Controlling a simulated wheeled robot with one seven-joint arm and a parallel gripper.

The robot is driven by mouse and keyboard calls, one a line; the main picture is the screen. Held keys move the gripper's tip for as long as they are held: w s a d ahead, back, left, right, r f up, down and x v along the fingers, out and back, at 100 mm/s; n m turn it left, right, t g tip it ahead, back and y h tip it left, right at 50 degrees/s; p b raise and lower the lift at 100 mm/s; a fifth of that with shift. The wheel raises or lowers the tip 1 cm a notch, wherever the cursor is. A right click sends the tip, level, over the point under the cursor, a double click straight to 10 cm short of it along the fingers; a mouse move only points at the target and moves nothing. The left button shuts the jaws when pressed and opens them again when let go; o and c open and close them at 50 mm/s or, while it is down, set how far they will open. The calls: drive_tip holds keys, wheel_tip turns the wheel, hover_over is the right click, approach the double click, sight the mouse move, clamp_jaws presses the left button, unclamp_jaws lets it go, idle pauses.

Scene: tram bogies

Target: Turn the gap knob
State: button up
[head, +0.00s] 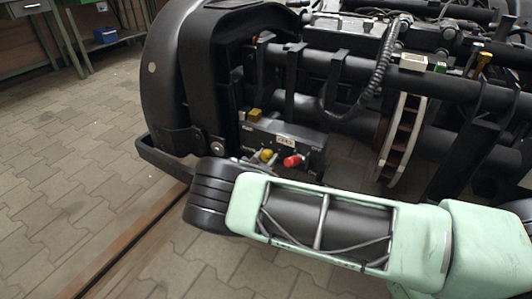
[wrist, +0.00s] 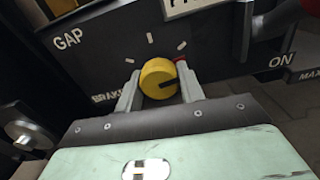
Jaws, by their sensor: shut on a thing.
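The gap knob (wrist: 158,80) is a round yellow knob on a dark panel (wrist: 105,58), below and right of the word GAP. A dark pointer line on its face points right and slightly up. My gripper (wrist: 160,88) is shut on the knob, one finger on its left side and one on its right. In the head view the yellow knob (head: 267,155) shows small on the panel (head: 268,137), left of a red knob (head: 293,160). My arm lies below and in front, and the fingers are hard to make out there.
White tick marks (wrist: 150,38) and a red mark sit around the knob. The left finger partly covers a BRAKE label (wrist: 105,97). A lever sits in a slot (wrist: 244,30) at right, near ON. The bogie's pipes, cables and wheel disc (head: 402,140) crowd the right; paved floor (head: 80,150) is open at left.

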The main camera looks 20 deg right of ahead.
drive_tip(key=shift+s+n+p, duration=0.15)
drive_tip(key=shift+n+p, duration=0.5)
drive_tip(key=shift+n, duration=1.45)
drive_tip(key=shift+f, duration=0.1)
drive_tip(key=o, duration=1)
drive_tip(key=p+v, duration=0.5)
drive_tip(key=v, duration=1.2)
drive_tip(key=shift+s+a, duration=0.15)
drive_tip(key=shift+a, duration=0.05)
